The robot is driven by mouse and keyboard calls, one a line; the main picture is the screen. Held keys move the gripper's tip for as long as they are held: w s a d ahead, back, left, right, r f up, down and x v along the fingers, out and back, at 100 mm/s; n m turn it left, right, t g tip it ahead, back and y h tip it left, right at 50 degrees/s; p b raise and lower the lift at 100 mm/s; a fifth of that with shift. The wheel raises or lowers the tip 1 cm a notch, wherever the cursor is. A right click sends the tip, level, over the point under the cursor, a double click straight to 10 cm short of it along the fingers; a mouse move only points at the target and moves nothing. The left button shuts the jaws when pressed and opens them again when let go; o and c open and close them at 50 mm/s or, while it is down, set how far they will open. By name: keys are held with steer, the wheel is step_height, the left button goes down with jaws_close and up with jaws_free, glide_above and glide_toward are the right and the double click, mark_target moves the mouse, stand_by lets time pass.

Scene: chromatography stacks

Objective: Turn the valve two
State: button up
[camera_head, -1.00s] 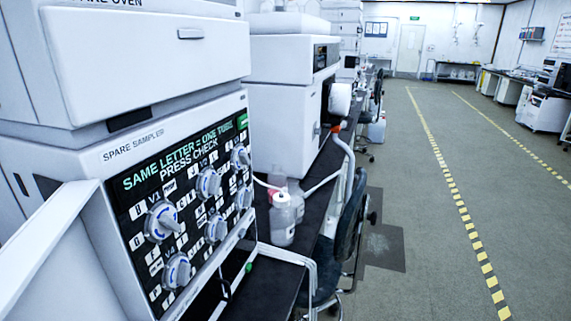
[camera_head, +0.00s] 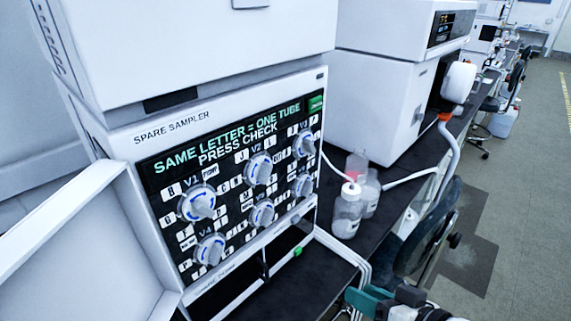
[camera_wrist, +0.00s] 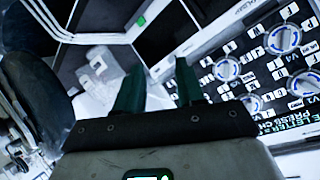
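The spare sampler's dark panel (camera_head: 222,222) faces me in the head view, with several grey knobs in two rows. Valve V2 (camera_head: 259,167) is the middle knob of the upper row, between V1 (camera_head: 197,203) and V3 (camera_head: 304,143). V5 (camera_head: 263,214) is below it. The screen reads "SAME LETTER = ONE TUBE, PRESS CHECK". My gripper (camera_wrist: 159,70) is open and empty in the wrist view, its teal fingers apart. Panel knobs show rotated at right there, beyond the fingers and untouched. In the head view, part of my arm shows at bottom right.
A white door (camera_head: 75,245) stands open left of the panel. Bottles (camera_head: 348,212) stand on the black bench to its right, with tubing. A white instrument (camera_head: 375,95) stands behind them. A dark chair (camera_head: 430,235) is beside the bench. The floor at right is open.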

mark_target(270, 170)
steer(key=w+a+r+n+t+y+p, duration=0.1)
steer(key=w+a+r+y, duration=0.2)
steer(key=r, duration=0.6)
steer(key=w+a+r+n+t+y+p, duration=0.1)
steer(key=a+r+y, duration=0.3)
steer(key=r, duration=0.5)
steer(key=shift+h, duration=0.4)
steer(key=x, duration=0.4)
steer(key=p+x, duration=0.1)
steer(key=x, duration=0.2)
steer(key=s+x, duration=0.1)
steer(key=x, duration=0.3)
steer(key=shift+w+a+p, duration=0.25)
steer(key=shift+a+p, duration=0.1)
steer(key=shift+a, duration=0.25)
jaws_close()
